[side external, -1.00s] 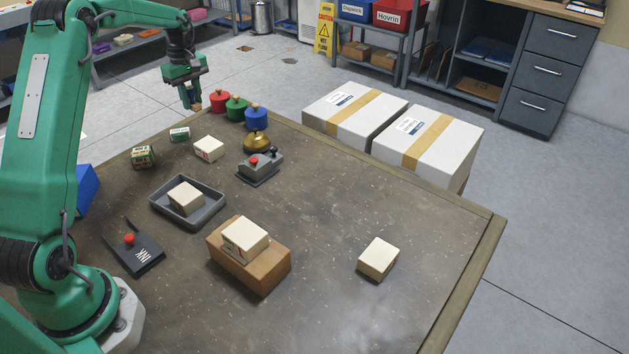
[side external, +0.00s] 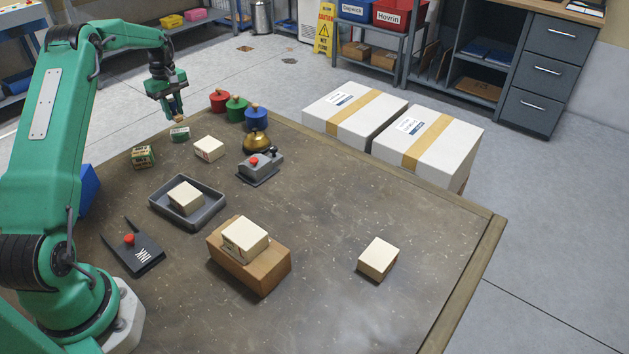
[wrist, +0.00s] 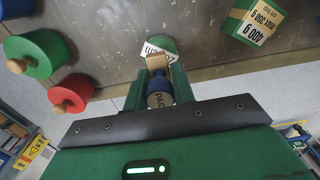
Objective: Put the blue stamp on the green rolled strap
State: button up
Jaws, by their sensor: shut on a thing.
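My gripper (side external: 174,108) is shut on the blue stamp (wrist: 158,97), which has pale lettering and a light wooden end (wrist: 155,62). In the side view only its wooden end (side external: 179,119) shows clearly; the fingers hide most of the rest. The green rolled strap (side external: 180,135) with a white label lies near the table's far left edge. It also shows in the wrist view (wrist: 163,44), just beyond the stamp's wooden end and partly covered by it. In the side view the stamp appears a little above the strap; the exact gap is hard to judge.
Red (side external: 219,101), green (side external: 237,108) and blue (side external: 256,119) knobbed cylinders stand right of the gripper. A green labelled box (side external: 143,156) and a cream box (side external: 209,149) sit close to the strap. A brass bell (side external: 256,143) stands farther right.

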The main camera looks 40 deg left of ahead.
aim_at(175, 114)
jog(key=shift+f, duration=1.8)
jog(key=shift+f, duration=0.1)
jog(key=o, duration=1)
notch_tip(175, 114, up, 12)
jog(key=shift+r, duration=0.15)
